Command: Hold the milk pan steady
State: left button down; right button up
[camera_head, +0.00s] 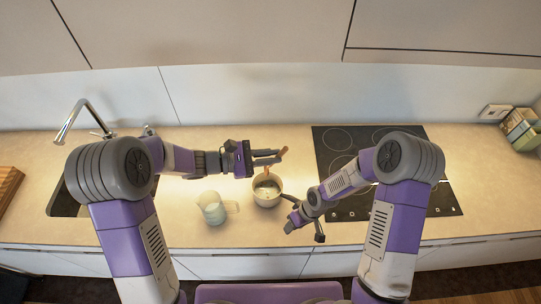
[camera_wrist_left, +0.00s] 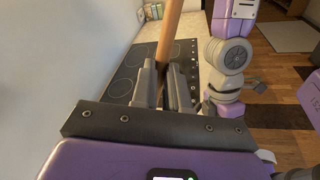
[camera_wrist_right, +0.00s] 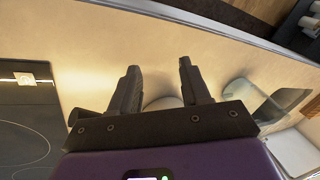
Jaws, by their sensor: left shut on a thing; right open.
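The milk pan (camera_head: 267,199) is a small pale pot on the counter, left of the hob. My left gripper (camera_head: 280,157) is above it, shut on a wooden stick (camera_head: 285,150). The stick's lower part reaches down into the pan; whether it touches the bottom is hidden. The stick stands between the fingers in the left wrist view (camera_wrist_left: 170,30). My right gripper (camera_head: 300,218) is open and empty, to the pan's front right and apart from it. In the right wrist view, a pale round edge, apparently the pan (camera_wrist_right: 165,102), shows between the open fingers (camera_wrist_right: 159,68).
A glass jug (camera_head: 213,209) stands on the counter left of the pan. The black hob (camera_head: 335,150) is to the right. A sink with a tap (camera_head: 72,120) is at the left. A rack of boxes (camera_head: 520,127) stands at the far right. The back wall is close behind.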

jog(key=w+d+r+n+h, duration=0.1)
jog(key=w+r+n, duration=0.1)
jog(key=w+d+r+n+h, duration=0.1)
jog(key=w+r, duration=0.2)
jog(key=w+d+r+n+h, duration=0.1)
jog(key=w+d+r+n, duration=0.1)
jog(key=w, duration=0.1)
jog(key=shift+r+n+t+h, duration=0.3)
jog(key=shift+r, duration=0.05)
jog(key=shift+f, duration=4.35)
jog(key=shift+c, duration=0.5)
grip_shut()
